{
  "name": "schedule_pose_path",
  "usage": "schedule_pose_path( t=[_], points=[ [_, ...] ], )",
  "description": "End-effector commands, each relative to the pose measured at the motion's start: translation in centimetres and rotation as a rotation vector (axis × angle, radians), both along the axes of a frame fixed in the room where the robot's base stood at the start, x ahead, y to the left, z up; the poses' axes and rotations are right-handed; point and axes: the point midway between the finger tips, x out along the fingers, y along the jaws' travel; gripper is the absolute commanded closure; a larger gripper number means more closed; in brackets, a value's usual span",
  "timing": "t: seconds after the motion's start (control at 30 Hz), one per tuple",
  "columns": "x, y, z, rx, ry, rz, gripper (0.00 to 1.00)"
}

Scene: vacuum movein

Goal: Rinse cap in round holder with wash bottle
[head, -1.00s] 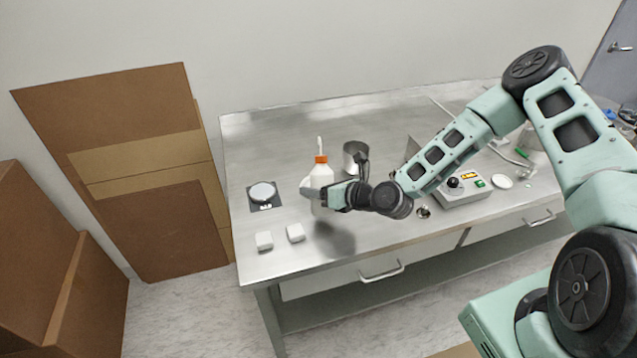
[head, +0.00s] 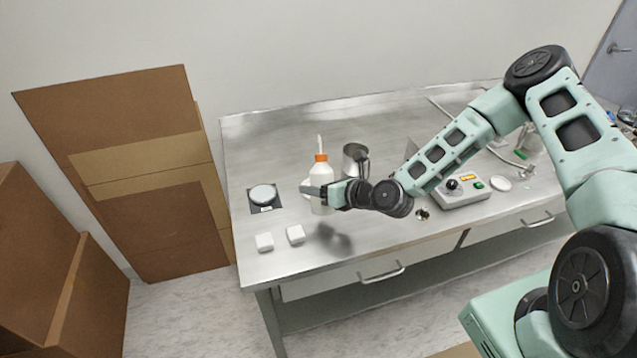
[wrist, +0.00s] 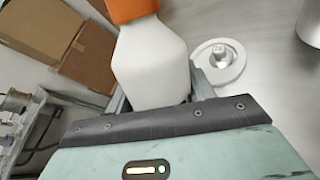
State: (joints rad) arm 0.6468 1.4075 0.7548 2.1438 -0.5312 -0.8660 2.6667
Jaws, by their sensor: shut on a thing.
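A white wash bottle with an orange collar and a thin pale spout (head: 321,172) stands upright in my gripper (head: 322,195). My gripper is shut on the bottle's body, which fills the middle of the wrist view (wrist: 150,65). A shadow lies on the table in front of it; I cannot tell whether its base touches. I cannot make either out in the head view. The spout tip is outside the wrist view.
A metal beaker (head: 355,161) stands behind my gripper. A black scale with a white round pan (head: 262,194) lies left of the bottle. A control box (head: 463,190) stands right. The back left table is clear.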

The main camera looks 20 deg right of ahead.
Motion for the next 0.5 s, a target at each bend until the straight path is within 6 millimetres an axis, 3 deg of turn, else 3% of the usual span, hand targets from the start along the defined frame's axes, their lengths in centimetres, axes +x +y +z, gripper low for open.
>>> schedule_pose_path(
  t=[0.5],
  points=[
    [0.0, 0.0, 4.4, 0.000, -0.001, 0.000, 0.56]
  ],
)
